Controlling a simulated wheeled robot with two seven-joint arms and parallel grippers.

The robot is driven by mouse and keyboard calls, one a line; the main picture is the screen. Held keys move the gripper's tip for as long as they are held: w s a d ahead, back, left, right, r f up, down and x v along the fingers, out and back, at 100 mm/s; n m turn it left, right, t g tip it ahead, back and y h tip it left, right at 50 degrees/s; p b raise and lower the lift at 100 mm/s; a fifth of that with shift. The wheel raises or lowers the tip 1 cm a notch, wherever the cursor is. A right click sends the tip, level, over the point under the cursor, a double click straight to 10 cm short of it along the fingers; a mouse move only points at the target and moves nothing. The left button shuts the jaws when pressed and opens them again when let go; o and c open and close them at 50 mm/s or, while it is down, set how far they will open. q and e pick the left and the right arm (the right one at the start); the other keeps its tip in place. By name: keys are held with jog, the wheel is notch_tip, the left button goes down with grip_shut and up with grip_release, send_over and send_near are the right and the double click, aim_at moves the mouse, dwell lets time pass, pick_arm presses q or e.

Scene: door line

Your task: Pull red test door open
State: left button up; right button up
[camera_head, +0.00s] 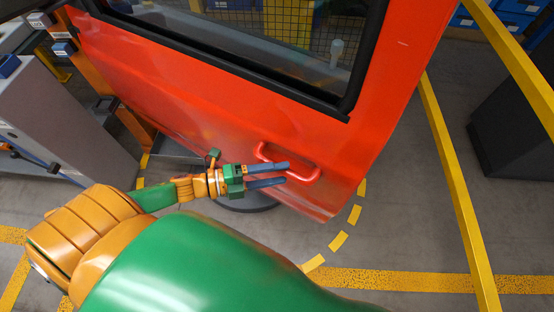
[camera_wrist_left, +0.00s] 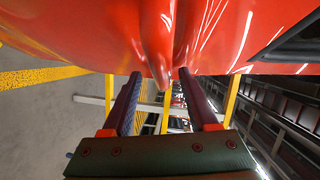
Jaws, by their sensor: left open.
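The red test door (camera_head: 385,110) stands in front of me, with a dark-framed window in its upper part. Its red loop handle (camera_head: 316,172) sits near the lower right corner. My left gripper (camera_head: 287,173) is open, with its two dark fingers reaching to the handle. In the left wrist view, the handle (camera_wrist_left: 157,45) shows between the lines of the two fingertips (camera_wrist_left: 160,74), close to them. I cannot tell whether the fingers touch it. My right gripper is not in view.
A yellow rail (camera_head: 452,170) runs down the right side, with a dark box (camera_head: 515,120) beyond it. A grey cabinet (camera_head: 60,120) stands at the left. Dashed yellow marks curve over the floor below the door. The floor right of the door is clear up to the rail.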

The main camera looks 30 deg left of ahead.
pick_arm(q)
jog(key=v, duration=0.7)
